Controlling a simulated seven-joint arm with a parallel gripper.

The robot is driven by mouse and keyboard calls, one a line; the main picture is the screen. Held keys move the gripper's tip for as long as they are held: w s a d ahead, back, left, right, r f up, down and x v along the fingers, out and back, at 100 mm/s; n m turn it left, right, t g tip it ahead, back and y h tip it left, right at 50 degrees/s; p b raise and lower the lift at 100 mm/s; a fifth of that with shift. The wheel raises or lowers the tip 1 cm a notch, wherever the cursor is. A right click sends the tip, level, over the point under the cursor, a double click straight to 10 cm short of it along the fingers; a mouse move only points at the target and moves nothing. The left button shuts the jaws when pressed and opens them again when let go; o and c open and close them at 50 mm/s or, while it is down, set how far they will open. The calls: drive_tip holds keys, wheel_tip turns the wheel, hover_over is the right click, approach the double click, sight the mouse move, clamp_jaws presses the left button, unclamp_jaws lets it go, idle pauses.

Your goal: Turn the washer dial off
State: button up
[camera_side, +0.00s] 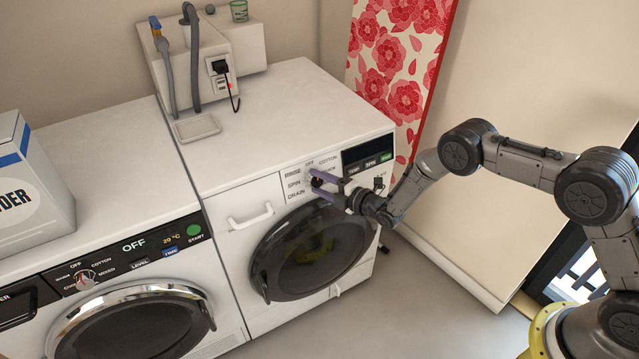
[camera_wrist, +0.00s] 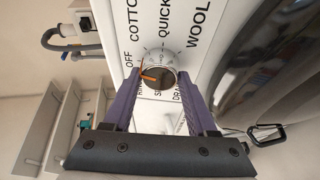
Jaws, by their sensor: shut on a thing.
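The washer dial (camera_wrist: 159,79) is a small round dark knob with an orange pointer mark, on the white panel of the right-hand machine. In the wrist view the pointer aims left, near the OFF and RINSE labels; I cannot tell the exact setting. In the side view the dial (camera_side: 318,182) is partly hidden by my purple fingers. My gripper (camera_wrist: 160,82) has one finger on each side of the dial and is shut on it. My gripper (camera_side: 315,182) reaches the panel from the right in the side view.
A second machine (camera_side: 130,270) at left has its own dial (camera_side: 85,280) and an OFF display. The dark round door (camera_side: 310,250) lies below my gripper. A handle (camera_side: 250,215) sticks out left of the dial. A detergent box (camera_side: 30,185) stands on the left machine.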

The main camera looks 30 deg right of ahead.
drive_tip(key=shift+n+g, duration=0.4)
drive_tip(key=shift+n, duration=0.7)
drive_tip(key=o, duration=1.4)
drive_tip(key=shift+c, duration=0.2)
drive_tip(key=v, duration=1.3)
drive_tip(key=shift+s+r, duration=0.2)
drive_tip(key=shift+s, duration=0.15)
drive_tip(key=shift+d, duration=0.1)
